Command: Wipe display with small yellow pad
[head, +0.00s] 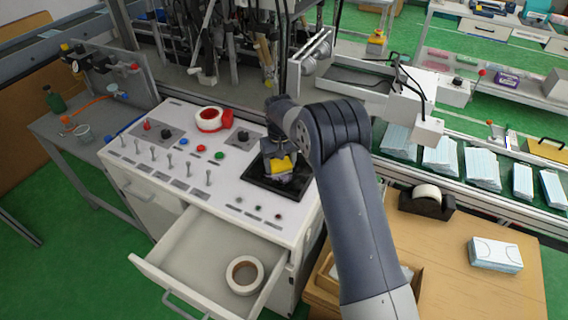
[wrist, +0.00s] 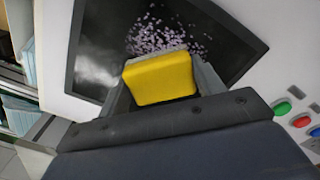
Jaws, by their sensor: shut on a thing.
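The small yellow pad (wrist: 160,78) is held between the fingers of my gripper (wrist: 162,84), which is shut on it. In the head view the pad (head: 283,165) shows over the display, below my gripper (head: 281,168). The display (wrist: 100,30) is a dark screen in the white console top; it also shows in the head view (head: 262,183). Pinkish specks cover the screen beyond the pad, and a whitish smear lies to the left. I cannot tell whether the pad touches the screen. My gripper and arm hide part of the display.
A red-and-white tape roll (head: 209,119) lies on the console (head: 180,150) among switches and buttons. An open drawer (head: 205,255) below holds a white tape roll (head: 245,275). A wooden table (head: 460,285) with a tape dispenser (head: 427,203) stands at right.

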